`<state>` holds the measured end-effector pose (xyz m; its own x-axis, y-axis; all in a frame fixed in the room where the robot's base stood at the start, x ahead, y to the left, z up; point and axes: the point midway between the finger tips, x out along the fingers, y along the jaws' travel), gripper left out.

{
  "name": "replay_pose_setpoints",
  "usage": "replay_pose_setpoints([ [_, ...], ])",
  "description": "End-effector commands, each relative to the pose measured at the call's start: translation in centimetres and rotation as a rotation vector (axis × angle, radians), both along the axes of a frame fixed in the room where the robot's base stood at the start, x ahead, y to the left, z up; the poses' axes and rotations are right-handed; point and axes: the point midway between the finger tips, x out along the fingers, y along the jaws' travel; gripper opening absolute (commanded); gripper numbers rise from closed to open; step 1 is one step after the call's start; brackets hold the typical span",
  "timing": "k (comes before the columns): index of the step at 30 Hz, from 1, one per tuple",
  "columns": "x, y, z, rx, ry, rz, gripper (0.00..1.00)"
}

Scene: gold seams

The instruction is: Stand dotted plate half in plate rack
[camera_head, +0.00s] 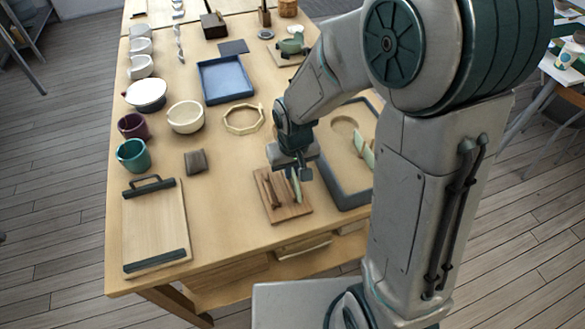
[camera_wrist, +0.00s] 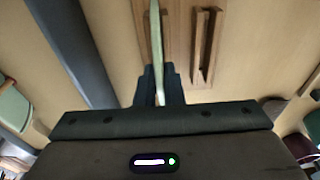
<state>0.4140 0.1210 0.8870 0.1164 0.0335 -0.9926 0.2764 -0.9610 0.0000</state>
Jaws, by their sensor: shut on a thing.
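A pale green plate half (camera_head: 297,188) stands on edge in my gripper (camera_head: 297,177), above or in the plate rack (camera_head: 290,212). The rack is a small wooden board with raised rails near the table's front. In the wrist view, my gripper (camera_wrist: 160,88) is shut on the plate half (camera_wrist: 156,40), which shows nearly edge-on. A wooden rail pair (camera_wrist: 205,45) stands apart to its right, and brown wood shows close beside the plate. I cannot tell whether its lower edge touches the rack. No dots show on this thin edge.
A dark-rimmed tray (camera_head: 341,196) with a sandy bed lies just right of the rack; another pale green piece (camera_head: 365,150) stands in it, partly behind my arm. A clipboard-like board (camera_head: 155,222), small dark block (camera_head: 195,161) and bowls (camera_head: 186,116) lie left. Table between is clear.

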Motion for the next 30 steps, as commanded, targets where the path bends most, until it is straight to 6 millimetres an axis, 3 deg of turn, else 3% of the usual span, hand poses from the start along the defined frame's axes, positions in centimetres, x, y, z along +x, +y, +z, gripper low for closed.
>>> replay_pose_setpoints([
  [30, 0.0, 0.0, -1.1, 0.000, 0.000, 0.000, 0.00],
])
